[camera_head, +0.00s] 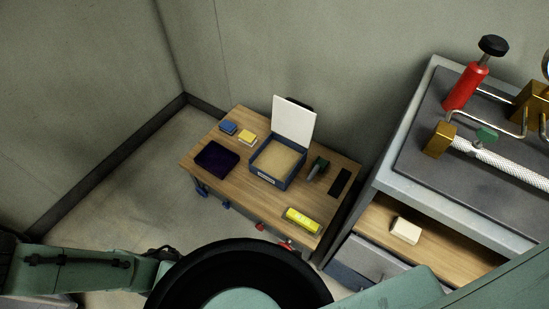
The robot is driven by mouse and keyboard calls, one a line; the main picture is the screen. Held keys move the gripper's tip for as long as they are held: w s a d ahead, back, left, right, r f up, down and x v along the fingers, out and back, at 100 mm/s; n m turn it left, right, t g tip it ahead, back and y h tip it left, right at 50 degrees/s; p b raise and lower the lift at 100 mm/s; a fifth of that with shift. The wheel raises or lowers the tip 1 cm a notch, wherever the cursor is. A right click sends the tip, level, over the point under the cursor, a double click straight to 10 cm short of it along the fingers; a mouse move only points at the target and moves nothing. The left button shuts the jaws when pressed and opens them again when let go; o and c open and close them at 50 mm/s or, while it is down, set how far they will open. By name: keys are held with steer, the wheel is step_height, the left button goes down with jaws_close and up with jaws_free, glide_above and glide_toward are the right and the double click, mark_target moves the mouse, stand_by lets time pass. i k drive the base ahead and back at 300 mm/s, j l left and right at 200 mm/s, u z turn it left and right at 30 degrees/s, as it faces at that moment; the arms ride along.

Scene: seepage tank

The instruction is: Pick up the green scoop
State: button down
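A small dark green thing (318,167), which looks like the green scoop, lies on the wooden table (222,143), just right of a blue box filled with sand. Its dark end points down toward the table's front; its exact shape is too small to tell. My green arm shows along the bottom of the view, with a large black round part in front. My gripper is not in view, and nothing is seen touching the scoop.
The sand box (265,178) has a raised white lid (293,120). Around it are a dark purple tray (217,158), a blue block (228,127), a yellow block (247,137), a black slab (340,182) and a yellow case (303,219). A cabinet (395,165) with pipework stands right.

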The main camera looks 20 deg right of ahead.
mark_target(317, 169)
steer(key=z, duration=0.95)
